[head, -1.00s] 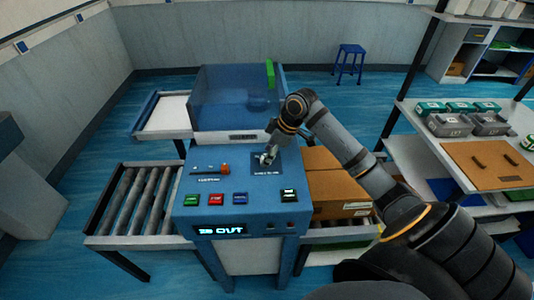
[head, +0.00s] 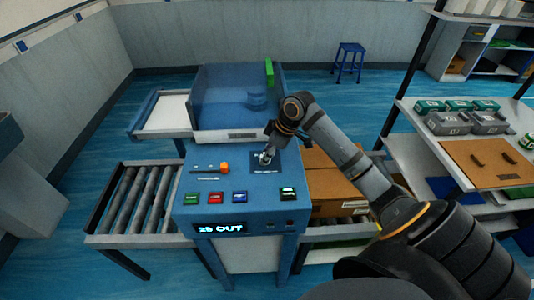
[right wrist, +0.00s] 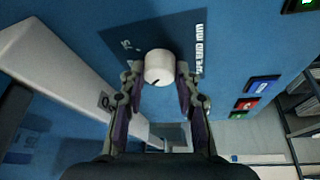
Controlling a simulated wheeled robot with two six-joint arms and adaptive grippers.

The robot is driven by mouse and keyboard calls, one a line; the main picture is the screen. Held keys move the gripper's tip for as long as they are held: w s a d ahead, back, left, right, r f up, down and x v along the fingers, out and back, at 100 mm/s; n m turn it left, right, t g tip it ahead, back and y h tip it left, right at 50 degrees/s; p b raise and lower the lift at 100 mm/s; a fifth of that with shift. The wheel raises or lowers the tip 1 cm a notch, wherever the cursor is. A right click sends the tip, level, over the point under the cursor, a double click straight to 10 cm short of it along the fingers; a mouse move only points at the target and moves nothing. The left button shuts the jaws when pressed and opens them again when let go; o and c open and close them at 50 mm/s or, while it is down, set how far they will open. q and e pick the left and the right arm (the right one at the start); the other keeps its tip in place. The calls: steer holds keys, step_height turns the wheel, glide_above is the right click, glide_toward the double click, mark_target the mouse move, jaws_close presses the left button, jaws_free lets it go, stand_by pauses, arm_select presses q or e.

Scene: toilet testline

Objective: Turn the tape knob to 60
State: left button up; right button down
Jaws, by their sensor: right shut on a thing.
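The white round tape knob (right wrist: 158,68) with a dark pointer mark sits on a dark label plate on the blue machine panel. My right gripper (right wrist: 157,76) is shut on the knob, with a finger on each side. In the head view my right gripper (head: 265,157) reaches down to the panel's upper right and mostly hides the knob. The panel display (head: 220,227) reads something like "20 OUT"; its digits are blurred. My left gripper is not in view.
Green, red and blue buttons (head: 215,198) line the panel's front, with another button at right. An orange-ended slider (head: 225,168) is left of the knob. Cardboard boxes (head: 335,180) stand right of the machine, and a roller conveyor (head: 140,205) is at left.

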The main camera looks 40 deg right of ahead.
steer(key=shift+r+m+p, duration=0.15)
steer(key=shift+m+p, duration=0.25)
steer(key=shift+p, duration=0.25)
steer(key=m+p, duration=0.1)
steer(key=p, duration=0.1)
steer(key=m+h+p, duration=0.1)
steer(key=m+p, duration=0.1)
steer(key=m+t+h+p, duration=0.1)
steer(key=m+p, duration=0.1)
steer(key=p, duration=0.1)
steer(key=shift+s+a+r, duration=0.1)
steer(key=shift+a, duration=0.15)
steer(key=shift+m+h+p, duration=0.4)
steer(key=shift+m+p, duration=0.6)
steer(key=shift+p, duration=0.05)
steer(key=shift+f+m+h+p, duration=0.2)
steer(key=shift+m+h+p, duration=0.1)
steer(key=shift+m+p, duration=0.2)
steer(key=c, duration=1)
jaws_free()
steer(key=shift+o, duration=0.2)
steer(key=v, duration=1.1)
steer(key=shift+r, duration=0.4)
